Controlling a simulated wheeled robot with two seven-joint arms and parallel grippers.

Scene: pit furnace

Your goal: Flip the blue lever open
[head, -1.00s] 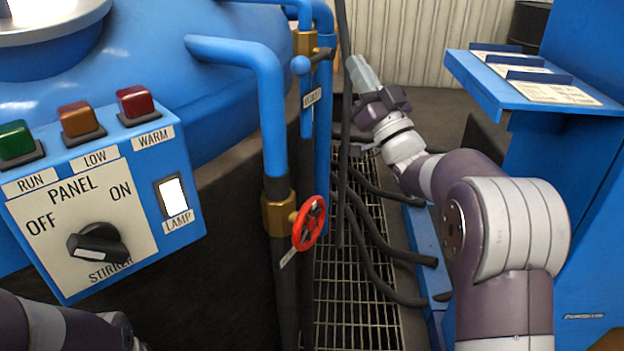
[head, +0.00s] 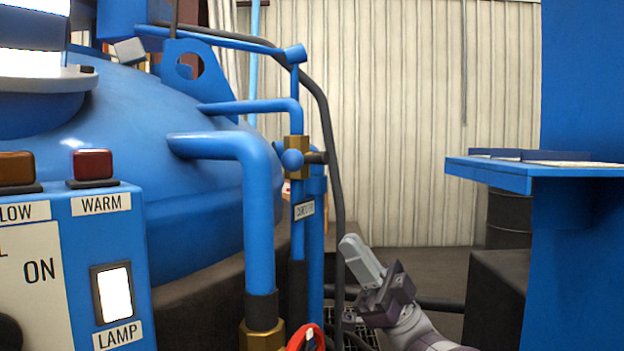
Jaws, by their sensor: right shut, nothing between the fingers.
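The blue lever shows as a blue ball knob (head: 292,159) on a short dark handle. It sits at a brass valve body (head: 297,144) on a thin upright blue pipe, left of the picture's middle. The knob points roughly toward me. My right gripper (head: 357,252) is right of the lever and lower in the picture, its pale fingers closed together and pointing up and left. It is empty and apart from the lever. My left gripper is out of view.
A thick blue pipe (head: 259,220) stands just left of the lever. A dark hose (head: 335,180) runs between lever and gripper. A red handwheel (head: 305,338) is at the bottom edge. The control panel (head: 75,240) is left, a blue shelf (head: 490,176) right. Space above my right gripper looks clear.

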